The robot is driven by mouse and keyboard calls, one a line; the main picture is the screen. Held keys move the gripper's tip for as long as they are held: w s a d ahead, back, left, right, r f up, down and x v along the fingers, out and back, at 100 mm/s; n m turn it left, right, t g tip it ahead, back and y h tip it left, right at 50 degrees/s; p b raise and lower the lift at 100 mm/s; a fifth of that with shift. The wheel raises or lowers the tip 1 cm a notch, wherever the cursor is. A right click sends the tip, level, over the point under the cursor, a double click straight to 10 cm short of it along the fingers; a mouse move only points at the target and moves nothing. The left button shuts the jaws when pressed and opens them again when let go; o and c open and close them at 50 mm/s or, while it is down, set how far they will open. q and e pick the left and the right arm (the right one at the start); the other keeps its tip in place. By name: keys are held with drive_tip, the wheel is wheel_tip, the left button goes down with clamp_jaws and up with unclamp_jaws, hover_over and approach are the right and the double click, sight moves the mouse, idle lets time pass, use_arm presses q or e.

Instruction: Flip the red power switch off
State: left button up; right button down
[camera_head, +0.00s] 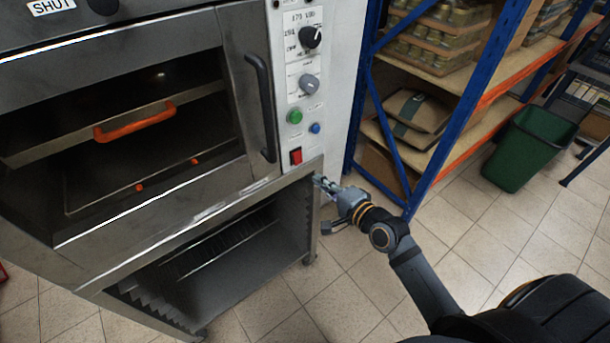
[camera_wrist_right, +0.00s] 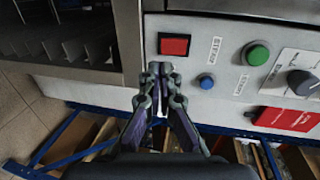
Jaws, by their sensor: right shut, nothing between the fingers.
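The red power switch (camera_head: 296,156) is a small red rocker low on the oven's white control panel (camera_head: 301,75). It shows again in the right wrist view (camera_wrist_right: 174,45), in a black frame, just beyond my fingertips. My right gripper (camera_head: 318,181) is shut and empty, below and a little right of the switch in the head view. In the wrist view its fingertips (camera_wrist_right: 160,68) point at the panel's edge close to the switch; whether they touch anything I cannot tell. My left gripper is not in view.
A green button (camera_head: 294,116), a blue button (camera_head: 315,128) and dark and grey knobs (camera_head: 310,84) sit above the switch. The oven door handle (camera_head: 262,107) stands out left of the panel. A blue-framed shelf (camera_head: 356,90) and a green bin (camera_head: 524,147) stand to the right.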

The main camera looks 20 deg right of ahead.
sight(297, 164)
drive_tip(key=x, duration=0.7)
drive_tip(key=shift+w, duration=0.2)
drive_tip(key=b, duration=0.2)
drive_tip(key=w+t+b, duration=0.1)
drive_tip(key=b, duration=0.1)
drive_tip(key=shift+a+f, duration=0.2)
drive_tip(key=shift+a, duration=0.05)
drive_tip(key=shift+s, duration=0.1)
